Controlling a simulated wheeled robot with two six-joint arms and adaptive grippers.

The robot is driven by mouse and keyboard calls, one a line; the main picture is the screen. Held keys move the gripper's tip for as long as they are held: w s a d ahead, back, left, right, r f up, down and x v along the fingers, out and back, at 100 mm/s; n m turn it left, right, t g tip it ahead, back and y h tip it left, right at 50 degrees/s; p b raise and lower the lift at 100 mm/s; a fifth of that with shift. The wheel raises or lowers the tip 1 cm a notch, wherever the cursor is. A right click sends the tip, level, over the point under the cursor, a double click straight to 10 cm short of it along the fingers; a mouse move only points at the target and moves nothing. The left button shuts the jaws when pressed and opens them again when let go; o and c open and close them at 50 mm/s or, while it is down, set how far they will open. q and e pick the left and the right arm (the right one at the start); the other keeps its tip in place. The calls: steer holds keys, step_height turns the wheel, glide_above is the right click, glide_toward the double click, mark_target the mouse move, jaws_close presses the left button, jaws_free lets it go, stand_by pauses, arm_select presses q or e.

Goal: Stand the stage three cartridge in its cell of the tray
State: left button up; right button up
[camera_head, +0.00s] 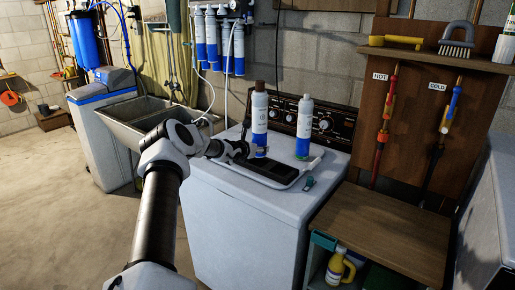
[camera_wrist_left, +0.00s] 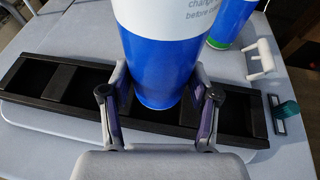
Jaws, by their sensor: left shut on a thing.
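My left gripper (camera_head: 248,151) is shut on a white-and-blue cartridge with a brown top (camera_head: 260,117), held upright. In the left wrist view the two fingers (camera_wrist_left: 160,105) press on either side of the blue lower body (camera_wrist_left: 165,70). The long black tray (camera_wrist_left: 30,88) lies below it, with dividers and empty cells visible to the left. The cartridge's base is over a middle part of the tray; I cannot tell whether it touches the cell floor. The stage number is too small to read. My right gripper is not in view.
A white handle-shaped piece (camera_wrist_left: 262,58) and a small teal object (camera_wrist_left: 285,112) lie nearby. The washer's control panel (camera_head: 335,125) rises behind.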

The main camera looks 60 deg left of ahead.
mark_target(257, 157)
arm_select(q)
steer(key=shift+f+b, duration=0.35)
steer(key=shift+f, duration=0.3)
steer(key=shift+f+b, duration=1.6)
steer(key=shift+b, duration=0.15)
steer(key=o, duration=1.3)
steer(key=shift+r, duration=0.1)
steer(key=shift+c, duration=0.3)
